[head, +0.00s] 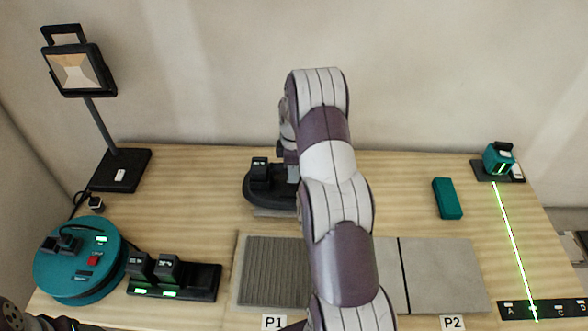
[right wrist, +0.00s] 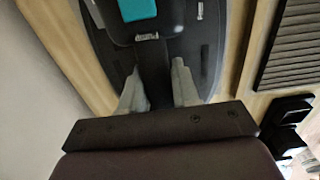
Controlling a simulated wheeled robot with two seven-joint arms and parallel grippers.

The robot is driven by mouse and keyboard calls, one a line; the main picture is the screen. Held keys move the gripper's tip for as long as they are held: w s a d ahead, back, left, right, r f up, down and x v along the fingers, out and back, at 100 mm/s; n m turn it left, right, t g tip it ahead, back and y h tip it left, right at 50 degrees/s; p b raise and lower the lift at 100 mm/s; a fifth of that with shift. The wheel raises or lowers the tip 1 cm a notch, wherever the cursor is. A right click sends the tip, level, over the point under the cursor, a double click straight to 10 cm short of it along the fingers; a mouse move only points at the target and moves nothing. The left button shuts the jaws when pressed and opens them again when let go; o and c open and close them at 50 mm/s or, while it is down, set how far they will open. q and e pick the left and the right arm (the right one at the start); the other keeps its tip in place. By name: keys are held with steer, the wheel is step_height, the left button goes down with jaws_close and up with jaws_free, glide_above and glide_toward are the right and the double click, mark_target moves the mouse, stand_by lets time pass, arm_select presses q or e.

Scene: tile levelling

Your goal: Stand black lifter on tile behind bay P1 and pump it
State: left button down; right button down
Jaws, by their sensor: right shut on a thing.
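The black lifter (head: 262,190) is behind bay P1, left of my right arm. It has a broad dark base and a small black block on top. A thin grey tile edge (head: 272,212) shows just under its front; I cannot tell whether the lifter rests on it. In the right wrist view, my right gripper (right wrist: 157,92) has its grey fingers on either side of the lifter's black upright part (right wrist: 153,68) and is shut on it. My arm hides the lifter's right side in the head view.
Bay P1 holds a ribbed grey tile (head: 270,270); P2 holds a smooth one (head: 445,275). A teal round case (head: 80,265) and a black charger tray (head: 205,283) are front left. A lamp (head: 120,170), teal block (head: 447,198) and laser level (head: 498,160) stand farther back.

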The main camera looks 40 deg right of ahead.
steer(key=c, duration=1)
jaws_free()
steer(key=shift+r, duration=0.1)
steer(key=shift+o, duration=1.2)
